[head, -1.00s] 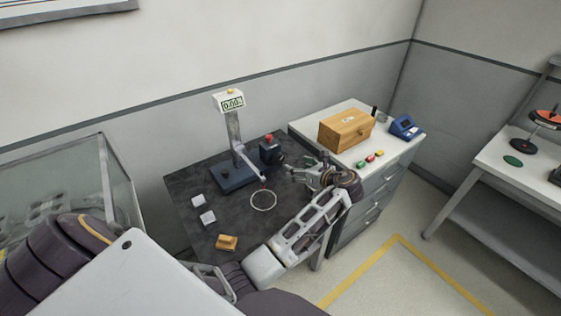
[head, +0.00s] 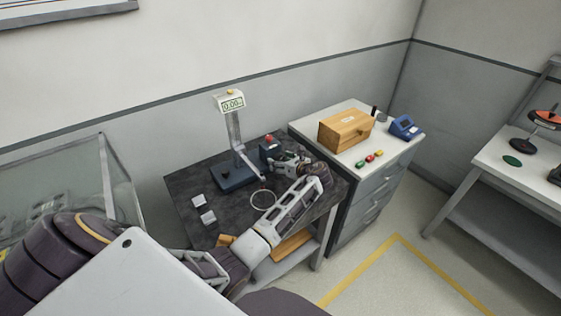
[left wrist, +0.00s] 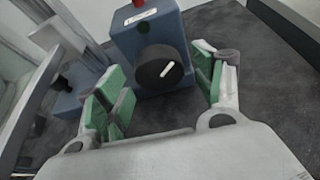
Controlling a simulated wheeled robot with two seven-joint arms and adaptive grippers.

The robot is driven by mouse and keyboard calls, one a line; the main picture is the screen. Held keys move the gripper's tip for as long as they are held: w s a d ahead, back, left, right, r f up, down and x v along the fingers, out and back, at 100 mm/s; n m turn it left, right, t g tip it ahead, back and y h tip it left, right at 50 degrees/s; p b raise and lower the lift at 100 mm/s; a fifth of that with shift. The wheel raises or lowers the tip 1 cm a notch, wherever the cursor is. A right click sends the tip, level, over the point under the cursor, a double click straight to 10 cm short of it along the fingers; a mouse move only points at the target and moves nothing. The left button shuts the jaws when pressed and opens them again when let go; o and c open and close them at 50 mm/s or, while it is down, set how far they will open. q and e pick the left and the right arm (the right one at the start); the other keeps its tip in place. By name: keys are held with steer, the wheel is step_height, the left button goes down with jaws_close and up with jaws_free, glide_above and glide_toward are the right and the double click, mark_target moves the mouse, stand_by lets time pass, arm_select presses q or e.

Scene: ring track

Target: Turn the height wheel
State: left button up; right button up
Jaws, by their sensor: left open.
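A black round wheel (left wrist: 158,67) with a white mark sits on the front of a blue box (left wrist: 147,28), which has a red part on top. The blue box (head: 268,148) stands on the dark table, right of a measuring stand (head: 235,135) with a blue base and a display. My left gripper (head: 283,160) is at the box's right front in the head view. In the left wrist view the open left gripper (left wrist: 165,82) has its green-padded fingers on either side of the wheel, with gaps on both sides. The wheel is hard to see in the head view. My right gripper is out of view.
A white ring (head: 263,200), white blocks (head: 207,217) and a partly hidden wooden block (head: 225,240) lie on the dark table (head: 185,180). A drawer cabinet (head: 372,190) with a wooden box (head: 345,130) stands to the right. A glass case (head: 70,180) is at left.

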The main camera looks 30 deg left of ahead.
arm_select(q)
steer(key=shift+w+a+f, duration=0.1)
steer(key=shift+a, duration=0.15)
steer(key=c, duration=1)
